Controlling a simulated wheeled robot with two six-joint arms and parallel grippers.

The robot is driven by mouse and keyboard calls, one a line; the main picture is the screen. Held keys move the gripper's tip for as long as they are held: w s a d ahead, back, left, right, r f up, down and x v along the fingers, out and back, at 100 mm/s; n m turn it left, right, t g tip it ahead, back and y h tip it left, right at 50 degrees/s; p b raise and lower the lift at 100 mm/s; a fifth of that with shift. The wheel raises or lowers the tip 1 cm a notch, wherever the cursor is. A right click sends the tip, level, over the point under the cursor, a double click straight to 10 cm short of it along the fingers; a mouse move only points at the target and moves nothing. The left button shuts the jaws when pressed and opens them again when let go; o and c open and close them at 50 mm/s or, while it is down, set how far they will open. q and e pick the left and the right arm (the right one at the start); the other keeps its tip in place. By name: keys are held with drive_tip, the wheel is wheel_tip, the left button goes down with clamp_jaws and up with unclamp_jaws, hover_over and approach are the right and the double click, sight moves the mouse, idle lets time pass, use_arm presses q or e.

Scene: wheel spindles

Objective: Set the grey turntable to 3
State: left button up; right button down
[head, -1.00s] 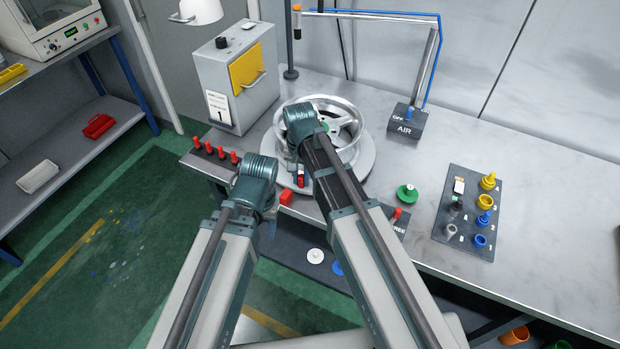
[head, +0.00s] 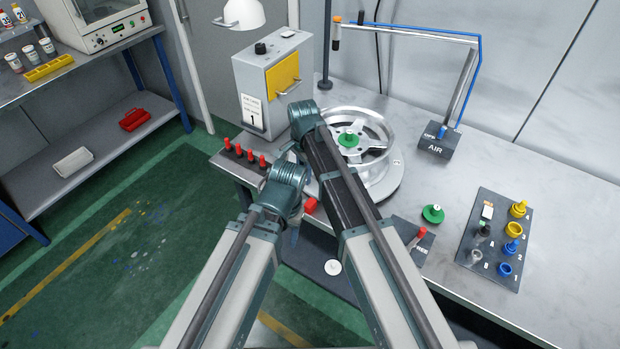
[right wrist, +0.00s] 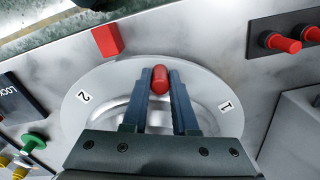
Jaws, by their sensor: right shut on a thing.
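The grey turntable (head: 392,186) is a round disc on the bench carrying a silver wheel (head: 376,127) with a green piece (head: 348,139) at its hub. In the right wrist view, the turntable (right wrist: 200,78) has a red upright knob (right wrist: 161,80) near its rim. The label 2 (right wrist: 83,97) lies left of the knob, the label 1 (right wrist: 226,106) right. A red block (right wrist: 107,41) sits just off the rim, between the knob and label 2. My right gripper (right wrist: 160,74) is shut on the knob. My left arm shows in the head view; its jaws cannot be made out.
A grey box with a yellow door (head: 272,85) and several red pegs (head: 250,155) stand left of the turntable. An AIR stand (head: 437,141) is behind right. A red-handled lever (head: 420,238), a green knob (head: 433,214) and a fittings board (head: 497,240) lie right.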

sight(294, 155)
drive_tip(key=shift+w+a+m, duration=0.35)
drive_tip(key=shift+w+m, duration=0.15)
drive_tip(key=shift+w, duration=0.2)
drive_tip(key=shift+w+a+m, duration=0.4)
drive_tip(key=shift+w+m, duration=0.1)
drive_tip(key=shift+w, duration=0.2)
drive_tip(key=shift+w+a+m, duration=0.35)
drive_tip(key=shift+w+m, duration=0.15)
drive_tip(key=shift+w, duration=0.2)
drive_tip(key=shift+w+a+m, duration=0.25)
drive_tip(key=shift+w+m, duration=0.35)
drive_tip(key=shift+w, duration=0.25)
drive_tip(key=shift+w+a+m, duration=0.25)
drive_tip(key=shift+w+m, duration=0.35)
drive_tip(key=shift+w, duration=0.25)
drive_tip(key=shift+w+m, duration=1.4)
drive_tip(key=shift+w, duration=0.7)
drive_tip(key=shift+w+d+m, duration=0.15)
drive_tip(key=shift+w+m, duration=0.5)
drive_tip(key=shift+w, duration=0.2)
drive_tip(key=shift+w+d+m, duration=0.15)
drive_tip(key=shift+w+m, duration=0.5)
drive_tip(key=shift+w, duration=0.3)
drive_tip(key=c, duration=0.7)
unclamp_jaws()
drive_tip(key=shift+r, duration=0.15)
